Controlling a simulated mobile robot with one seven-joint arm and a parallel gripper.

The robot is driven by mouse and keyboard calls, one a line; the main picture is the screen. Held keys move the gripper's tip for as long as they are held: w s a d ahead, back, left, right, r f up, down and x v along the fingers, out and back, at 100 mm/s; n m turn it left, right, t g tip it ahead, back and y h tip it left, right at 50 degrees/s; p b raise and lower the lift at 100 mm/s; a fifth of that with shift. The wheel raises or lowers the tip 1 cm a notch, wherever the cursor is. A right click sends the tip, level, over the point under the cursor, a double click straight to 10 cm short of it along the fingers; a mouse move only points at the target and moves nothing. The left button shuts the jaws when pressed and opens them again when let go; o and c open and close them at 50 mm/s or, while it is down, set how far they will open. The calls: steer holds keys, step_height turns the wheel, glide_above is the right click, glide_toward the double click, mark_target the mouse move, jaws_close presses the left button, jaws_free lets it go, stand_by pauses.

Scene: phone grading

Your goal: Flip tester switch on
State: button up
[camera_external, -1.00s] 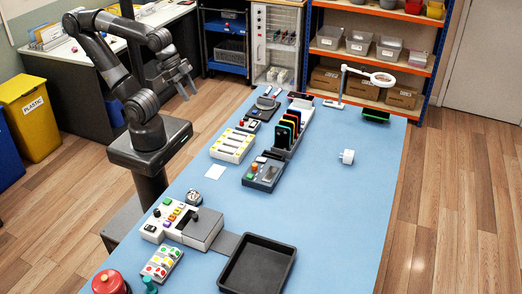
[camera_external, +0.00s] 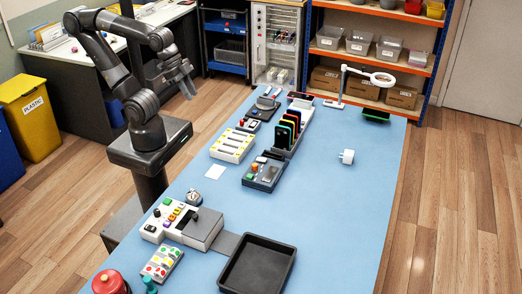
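A pale box with coloured buttons and a dark grey block (camera_external: 184,222) stands at the near left of the blue table. A dark grey unit with an orange knob (camera_external: 264,173) sits mid-table. A smaller dark device with a red button (camera_external: 247,125) is farther back. I cannot tell which of these is the tester, and the position of any switch is too small to read. My gripper (camera_external: 187,92) hangs in the air left of the table's far end, pointing down and apart from all of these devices. Its fingers look close together; I cannot tell whether they are open or shut.
A white slotted tray (camera_external: 232,146), a rack of upright phones (camera_external: 287,134) and a magnifier lamp (camera_external: 382,79) stand on the table (camera_external: 325,210). A black tray (camera_external: 257,264) is at the near edge. The table's right side is mostly clear.

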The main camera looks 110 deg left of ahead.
steer(key=w+n, duration=0.1)
steer(key=w, duration=0.1)
steer(key=w+n, duration=0.1)
steer(key=w, duration=0.1)
steer(key=w+n+g, duration=0.1)
steer(key=n, duration=0.1)
steer(key=shift+w+a, duration=0.4)
jaws_close()
steer(key=w+a+f+n+g, duration=0.1)
steer(key=w+f+n, duration=0.2)
steer(key=w, duration=0.3)
steer(key=w+a+f+n+g, duration=0.1)
steer(key=w+a+f+n, duration=0.1)
steer(key=w+f+n, duration=0.2)
steer(key=w+a+f+n+g, duration=0.1)
steer(key=w+a+f+n, duration=0.1)
steer(key=w+n, duration=0.4)
steer(key=shift+w+f+n, duration=0.3)
steer(key=shift+w+f, duration=0.45)
steer(key=shift+w, duration=0.5)
